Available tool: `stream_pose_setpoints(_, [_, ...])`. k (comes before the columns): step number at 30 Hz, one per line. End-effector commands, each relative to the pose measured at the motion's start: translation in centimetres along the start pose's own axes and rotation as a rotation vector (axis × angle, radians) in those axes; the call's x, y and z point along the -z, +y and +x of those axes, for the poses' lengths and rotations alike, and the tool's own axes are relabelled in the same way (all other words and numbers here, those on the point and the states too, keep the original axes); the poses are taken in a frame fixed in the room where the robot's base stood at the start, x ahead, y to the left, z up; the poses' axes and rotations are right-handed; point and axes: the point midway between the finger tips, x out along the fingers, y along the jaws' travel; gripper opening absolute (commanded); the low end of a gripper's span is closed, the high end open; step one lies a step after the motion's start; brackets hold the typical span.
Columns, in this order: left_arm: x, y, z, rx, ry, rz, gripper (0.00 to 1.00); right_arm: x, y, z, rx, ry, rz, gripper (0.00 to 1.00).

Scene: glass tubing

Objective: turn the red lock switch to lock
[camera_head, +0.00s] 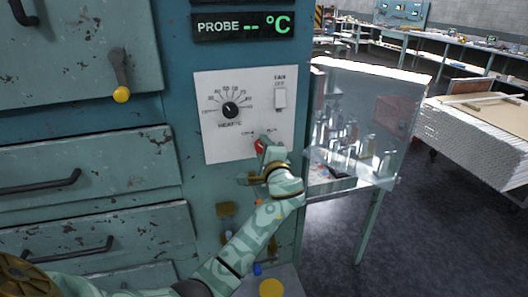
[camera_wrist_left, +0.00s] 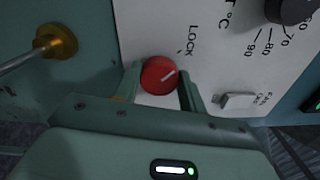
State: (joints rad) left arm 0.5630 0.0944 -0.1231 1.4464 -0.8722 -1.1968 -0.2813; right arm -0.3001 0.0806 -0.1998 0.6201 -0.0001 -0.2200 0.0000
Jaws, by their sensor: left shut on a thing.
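The red lock switch (camera_head: 260,146) sits low on the white control panel (camera_head: 218,146), below the fan switch. In the head view the gripper partly hides the knob. My right gripper is not seen.
A black heat dial (camera_head: 230,110) and a fan switch (camera_head: 280,98) are on the same panel. A lever with a yellow ball (camera_head: 121,94) and drawers with handles (camera_head: 40,183) are left.

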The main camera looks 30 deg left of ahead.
Motion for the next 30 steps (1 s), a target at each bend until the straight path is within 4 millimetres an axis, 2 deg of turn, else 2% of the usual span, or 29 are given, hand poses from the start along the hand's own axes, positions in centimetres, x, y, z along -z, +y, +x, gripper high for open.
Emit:
stream_pose_setpoints(1, [0.11, 0.43, -0.09, -0.006, 0.002, -0.005, 0.18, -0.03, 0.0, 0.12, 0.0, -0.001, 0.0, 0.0])
stream_pose_setpoints(16, [0.13, 0.41, -0.11, -0.007, 0.003, -0.022, 0.18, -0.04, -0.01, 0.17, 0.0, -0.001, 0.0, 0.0])
stream_pose_setpoints(17, [0.14, 0.41, -0.11, -0.007, 0.003, -0.022, 0.47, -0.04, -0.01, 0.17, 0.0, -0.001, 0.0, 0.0])
stream_pose_setpoints(18, [0.13, 0.41, -0.11, -0.007, 0.003, -0.021, 0.58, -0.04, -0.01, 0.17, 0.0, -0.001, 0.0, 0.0])
stream_pose_setpoints(19, [0.12, 0.38, -0.11, -0.007, 0.003, -0.021, 0.63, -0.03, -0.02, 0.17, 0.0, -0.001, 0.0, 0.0])
stream_pose_setpoints(30, [-0.07, 0.13, 0.11, -0.002, 0.002, -0.022, 0.63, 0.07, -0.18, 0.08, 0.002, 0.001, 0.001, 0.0])
